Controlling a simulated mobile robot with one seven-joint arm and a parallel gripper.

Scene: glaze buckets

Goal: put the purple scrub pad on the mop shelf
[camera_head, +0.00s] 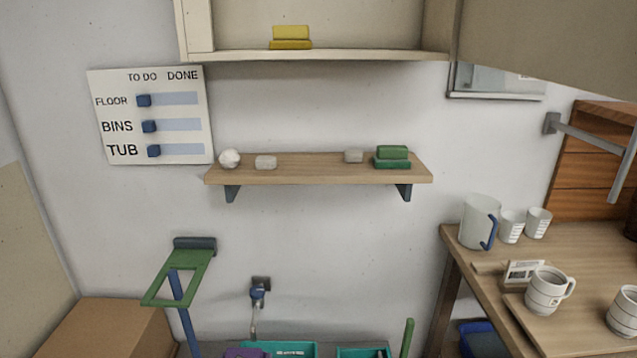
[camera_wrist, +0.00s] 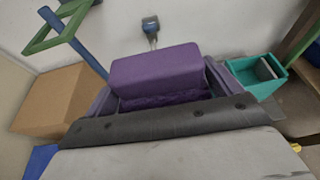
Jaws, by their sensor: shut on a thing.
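The purple scrub pad (camera_wrist: 155,72) fills the middle of the wrist view, a smooth block with a rough, darker purple layer beneath. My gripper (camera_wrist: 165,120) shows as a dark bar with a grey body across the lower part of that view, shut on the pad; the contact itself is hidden. A purple bucket (camera_wrist: 222,80) shows behind and around the pad. A purple patch shows at the bottom edge of the head view. A wooden wall shelf (camera_head: 310,170) holds a green pad and pale lumps. I cannot tell which shelf is the mop shelf.
An upper shelf (camera_head: 350,56) holds a yellow pad (camera_head: 290,38). Teal buckets (camera_head: 280,349) stand below. A green frame on a blue pole (camera_head: 182,300) and a cardboard box (camera_head: 105,328) stand left. A table with mugs (camera_head: 547,290) is at right. The wall shelf's middle is bare.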

